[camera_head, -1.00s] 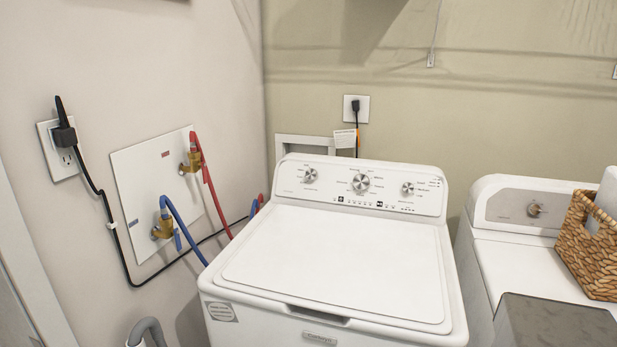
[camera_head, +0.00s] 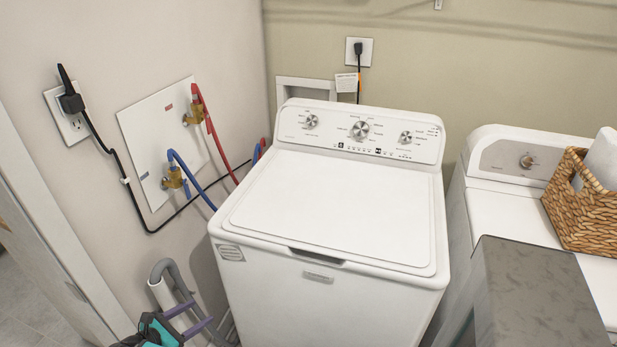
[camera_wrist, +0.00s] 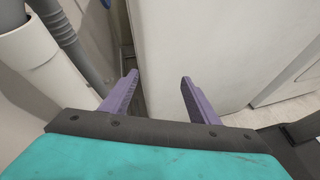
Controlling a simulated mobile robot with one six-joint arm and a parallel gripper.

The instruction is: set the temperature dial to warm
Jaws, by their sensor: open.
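The white washer (camera_head: 335,215) stands in the middle of the head view with its lid shut. Its control panel (camera_head: 380,147) at the back carries a left dial (camera_head: 312,121), a middle dial (camera_head: 360,129) and a right dial (camera_head: 406,137). The print around the dials is too small to read, so I cannot tell which is the temperature dial or its setting. My gripper (camera_head: 193,318) is low at the bottom left, beside the washer's front left, well below the panel. In the wrist view, my gripper (camera_wrist: 158,85) has its purple fingers apart with nothing between them.
A grey hose and white pipe (camera_head: 168,285) stand close to my gripper. Blue (camera_head: 190,178) and red (camera_head: 213,130) hoses run from the wall to behind the washer. At right are a second machine (camera_head: 500,205), a wicker basket (camera_head: 577,205) and a grey-topped block (camera_head: 535,295).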

